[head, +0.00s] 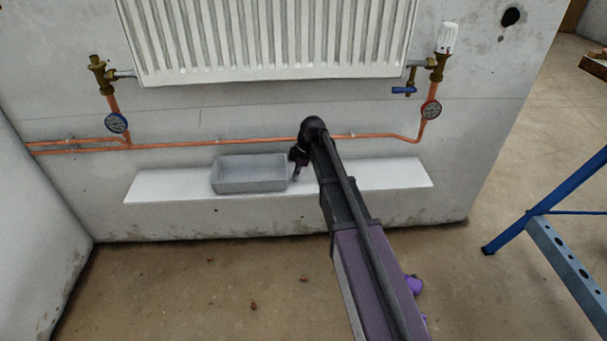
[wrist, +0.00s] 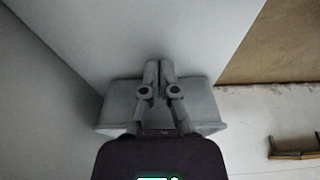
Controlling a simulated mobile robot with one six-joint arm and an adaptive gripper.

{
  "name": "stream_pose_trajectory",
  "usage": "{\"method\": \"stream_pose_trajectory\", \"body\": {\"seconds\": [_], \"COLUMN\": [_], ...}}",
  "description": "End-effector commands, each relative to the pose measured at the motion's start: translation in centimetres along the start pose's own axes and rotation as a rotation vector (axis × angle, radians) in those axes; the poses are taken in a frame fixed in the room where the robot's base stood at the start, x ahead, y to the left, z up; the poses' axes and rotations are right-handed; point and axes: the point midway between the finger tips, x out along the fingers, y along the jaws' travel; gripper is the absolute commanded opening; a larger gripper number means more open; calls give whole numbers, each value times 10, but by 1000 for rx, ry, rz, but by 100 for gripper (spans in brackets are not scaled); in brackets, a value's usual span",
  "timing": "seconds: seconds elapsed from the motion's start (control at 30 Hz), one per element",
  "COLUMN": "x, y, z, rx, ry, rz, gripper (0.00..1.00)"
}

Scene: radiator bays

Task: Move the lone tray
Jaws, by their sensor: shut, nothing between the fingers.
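The lone tray (head: 249,186) is a grey, open, shallow rectangular box. It sits upright on a white ledge (head: 390,178) below the radiator and looks empty. My gripper (head: 296,174) is at the tray's right end, partly hidden behind my arm in the head view. In the wrist view my gripper (wrist: 158,68) has its two fingers together with nothing between them. The grey tray (wrist: 203,108) shows there behind and to both sides of the fingers. I cannot tell whether the fingers touch it.
A white radiator (head: 270,35) hangs above the ledge. Copper pipes (head: 210,143) run along the wall just above the tray, with gauges (head: 116,123) and valves at both sides. The ledge is bare left and right of the tray. A blue metal frame (head: 560,195) stands at right.

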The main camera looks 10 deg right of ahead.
Motion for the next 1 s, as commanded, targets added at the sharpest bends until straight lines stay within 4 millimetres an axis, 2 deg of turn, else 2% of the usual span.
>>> {"method": "stream_pose_trajectory", "body": {"seconds": [0.1, 0.3, 1.0], "x": [3, 5, 4], "y": [0, 0, 5], "z": [-11, -17, -14], "rx": [-1, 0, 27], "ry": [0, 0, 0], "rz": [0, 1, 9], "gripper": [0, 0, 0]}}
